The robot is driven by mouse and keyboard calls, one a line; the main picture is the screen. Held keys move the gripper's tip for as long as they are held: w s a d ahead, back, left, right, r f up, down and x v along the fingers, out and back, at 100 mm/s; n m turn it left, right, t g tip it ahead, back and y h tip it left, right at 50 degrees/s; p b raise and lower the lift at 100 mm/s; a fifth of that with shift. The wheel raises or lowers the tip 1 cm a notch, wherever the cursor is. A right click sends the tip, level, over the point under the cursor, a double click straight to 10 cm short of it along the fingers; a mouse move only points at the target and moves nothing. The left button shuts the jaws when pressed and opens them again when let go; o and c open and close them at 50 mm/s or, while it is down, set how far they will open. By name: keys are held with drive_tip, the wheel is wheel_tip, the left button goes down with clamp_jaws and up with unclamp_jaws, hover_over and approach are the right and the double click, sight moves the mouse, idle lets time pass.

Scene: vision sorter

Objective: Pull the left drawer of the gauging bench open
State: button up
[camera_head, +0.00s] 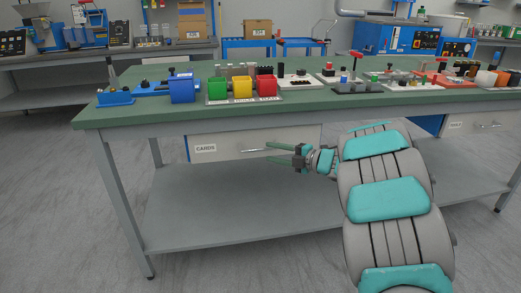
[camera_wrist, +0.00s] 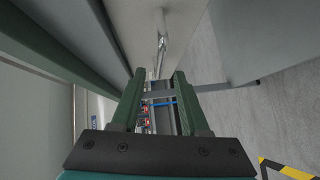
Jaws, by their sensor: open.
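The gauging bench has a green top (camera_head: 140,112). Its left drawer (camera_head: 225,143) has a pale front with a CARDS label and looks shut. The drawer's bar handle (camera_head: 255,150) runs sideways across the front; it also shows in the wrist view (camera_wrist: 162,45), ahead of the fingertips. My gripper (camera_head: 270,153) is open at the right part of the handle, its green fingers pointing left along the drawer front. In the wrist view my gripper (camera_wrist: 157,80) has nothing visible held between its fingers. I cannot tell whether a finger touches the handle.
A right drawer (camera_head: 470,125) labelled TOOLS is at the far right. Blue, green, yellow and red bins (camera_head: 243,88) and several small fixtures stand on the bench top. A lower shelf (camera_head: 220,210) and bench legs (camera_head: 120,205) lie below. The floor in front is clear.

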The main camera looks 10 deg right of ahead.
sight(260, 150)
drive_tip(key=shift+x, duration=2.7)
drive_tip(key=shift+c, duration=0.3)
clamp_jaws()
drive_tip(key=shift+f, duration=0.1)
